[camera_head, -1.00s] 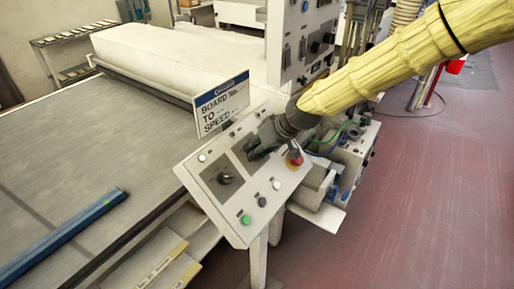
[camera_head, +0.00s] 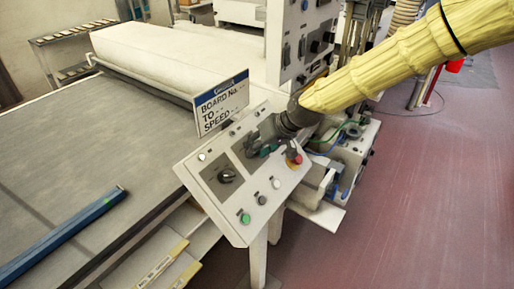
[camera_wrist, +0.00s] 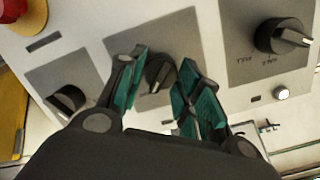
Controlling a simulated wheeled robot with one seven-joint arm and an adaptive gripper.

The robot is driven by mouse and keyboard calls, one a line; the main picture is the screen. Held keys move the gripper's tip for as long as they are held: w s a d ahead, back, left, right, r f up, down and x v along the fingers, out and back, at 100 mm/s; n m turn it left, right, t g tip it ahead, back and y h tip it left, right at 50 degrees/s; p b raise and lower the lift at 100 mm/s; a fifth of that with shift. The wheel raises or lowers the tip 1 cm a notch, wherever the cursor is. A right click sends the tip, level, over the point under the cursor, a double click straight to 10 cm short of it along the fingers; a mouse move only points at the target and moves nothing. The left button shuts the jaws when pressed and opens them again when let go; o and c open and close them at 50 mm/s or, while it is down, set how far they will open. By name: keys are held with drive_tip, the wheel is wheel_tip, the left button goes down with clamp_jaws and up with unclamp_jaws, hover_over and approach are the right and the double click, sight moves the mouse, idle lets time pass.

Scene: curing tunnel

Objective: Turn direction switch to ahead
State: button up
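The sloped white control panel (camera_head: 222,210) stands beside the conveyor. In the wrist view, a black rotary switch with a pale pointer (camera_wrist: 160,72) sits on a grey plate between my gripper's teal-padded fingers (camera_wrist: 160,84). The fingers are spread on either side, with gaps showing, so the gripper is open. In the head view my gripper (camera_head: 262,149) is at the panel's upper part and hides this switch. A larger black knob (camera_wrist: 283,38) is to the right in the wrist view, and another black switch (camera_wrist: 67,101) is to the left. I cannot read which is labelled direction.
A red emergency-stop button (camera_head: 293,158) is close to my gripper. A green button (camera_head: 245,218) sits at the panel's lower edge. A sign (camera_head: 221,103) rises behind the panel.

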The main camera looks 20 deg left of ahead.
drive_tip(key=shift+o, duration=1.3)
drive_tip(key=v, duration=1.2)
